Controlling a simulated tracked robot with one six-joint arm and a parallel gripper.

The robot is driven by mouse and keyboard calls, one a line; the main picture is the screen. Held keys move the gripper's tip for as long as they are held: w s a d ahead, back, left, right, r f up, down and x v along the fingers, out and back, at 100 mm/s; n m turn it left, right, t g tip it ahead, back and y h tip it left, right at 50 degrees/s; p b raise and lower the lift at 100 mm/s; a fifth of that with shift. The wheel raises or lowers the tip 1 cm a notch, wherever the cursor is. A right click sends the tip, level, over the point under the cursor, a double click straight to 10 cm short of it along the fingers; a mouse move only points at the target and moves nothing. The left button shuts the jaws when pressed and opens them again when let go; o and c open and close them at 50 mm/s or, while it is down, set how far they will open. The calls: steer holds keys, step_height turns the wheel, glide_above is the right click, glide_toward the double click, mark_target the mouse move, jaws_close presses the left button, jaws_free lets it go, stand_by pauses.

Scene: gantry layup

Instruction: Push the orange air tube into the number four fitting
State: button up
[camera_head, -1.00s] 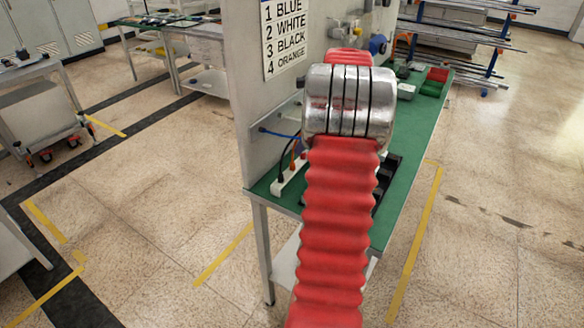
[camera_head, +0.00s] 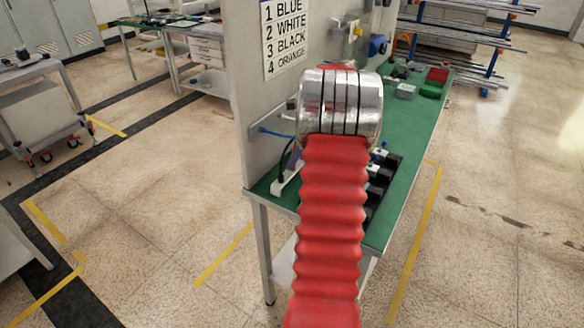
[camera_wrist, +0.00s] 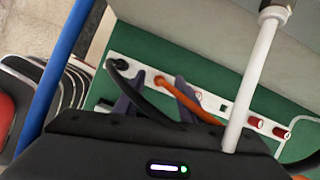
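In the wrist view the orange air tube (camera_wrist: 203,112) lies low over a white rail (camera_wrist: 240,112). Its near part runs behind my gripper's body. My gripper (camera_wrist: 150,82) has two dark purple-grey fingers spread apart, with the orange tube's far end between or just beyond them; contact cannot be told. A black tube (camera_wrist: 143,100) curves beside the left finger. Red fittings (camera_wrist: 256,123) sit at the rail's right end. The number four fitting cannot be singled out. In the head view my wrist hides most of the rail (camera_head: 287,184).
A blue tube (camera_wrist: 55,75) and a white tube (camera_wrist: 252,75) cross close to the wrist camera. The numbered colour sign (camera_head: 286,38) is on the upright panel (camera_head: 250,110). Black holders (camera_head: 380,175) stand on the green bench (camera_head: 405,140), whose right part has clear room.

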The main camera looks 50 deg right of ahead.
steer(key=shift+x, duration=0.95)
steer(key=shift+c, duration=0.2)
jaws_close()
